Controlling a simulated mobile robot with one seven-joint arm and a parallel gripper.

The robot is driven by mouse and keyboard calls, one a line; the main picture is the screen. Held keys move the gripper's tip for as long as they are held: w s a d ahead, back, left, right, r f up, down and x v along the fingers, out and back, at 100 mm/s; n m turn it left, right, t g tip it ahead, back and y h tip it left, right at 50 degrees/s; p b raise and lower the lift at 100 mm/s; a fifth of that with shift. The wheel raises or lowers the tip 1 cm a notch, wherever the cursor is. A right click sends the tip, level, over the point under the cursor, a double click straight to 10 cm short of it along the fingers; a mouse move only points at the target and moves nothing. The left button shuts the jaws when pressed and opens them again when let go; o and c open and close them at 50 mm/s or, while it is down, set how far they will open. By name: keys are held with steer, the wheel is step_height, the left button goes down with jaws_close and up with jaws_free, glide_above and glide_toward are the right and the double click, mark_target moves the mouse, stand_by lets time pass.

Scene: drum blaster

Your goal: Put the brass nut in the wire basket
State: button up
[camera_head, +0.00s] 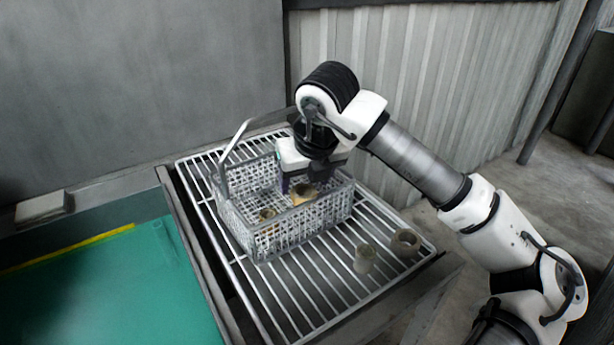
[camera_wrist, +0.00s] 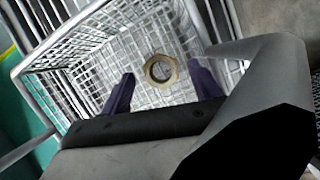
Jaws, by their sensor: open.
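The wire basket (camera_head: 240,232) is a grey mesh box with a raised handle, standing upright on the slatted rack. My gripper (camera_head: 303,184) is over its right part, pointing down with jaws open. A brass nut (camera_head: 303,194) shows just under the gripper, within the basket's outline. In the wrist view a brass nut (camera_wrist: 160,70) appears between my two spread purple fingertips (camera_wrist: 161,74), against the mesh floor, with a gap on each side. Its exact height above the floor I cannot tell. A second brass-coloured piece (camera_head: 267,214) lies inside the basket, further left.
Two brownish ring-like or cylindrical parts, one nearer (camera_head: 365,259) and one farther right (camera_head: 406,242), stand on the rack (camera_head: 300,290) right of the basket. A green surface (camera_head: 110,290) lies to the left. A corrugated wall (camera_head: 450,75) stands behind.

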steer(key=shift+s+a+f, duration=0.1)
steer(key=shift+r+p, duration=0.6)
steer(key=shift+p, duration=0.35)
steer(key=v, duration=1.2)
